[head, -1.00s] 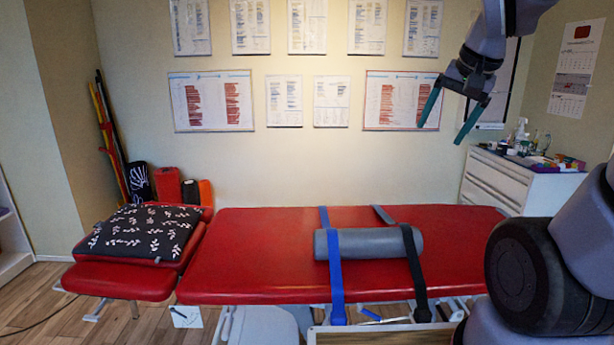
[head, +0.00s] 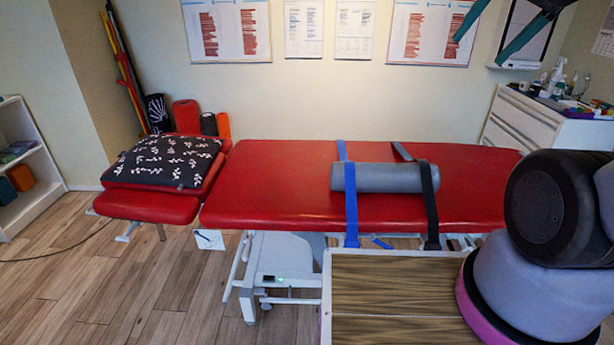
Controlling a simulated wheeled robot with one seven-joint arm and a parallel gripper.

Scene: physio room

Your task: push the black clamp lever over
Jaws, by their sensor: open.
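The red treatment table (head: 270,185) stands across the middle of the head view. A small white plate (head: 209,240) hangs below its front edge near the left end of the main section. A thin dark piece (head: 204,237) on this plate may be the black clamp lever; it is too small to be sure, and its exact angle is unclear. My gripper (head: 478,48) is at the top right, cut by the frame edge. Its two teal fingers are apart, with nothing between them. It is high and far to the right of the plate, touching nothing.
A grey roll (head: 383,178) lies on the table, under a blue strap (head: 351,210) and a black strap (head: 431,210). A patterned cushion (head: 165,160) lies on the left section. A white drawer cabinet (head: 520,125) stands at right. The wooden floor (head: 110,280) at front left is clear.

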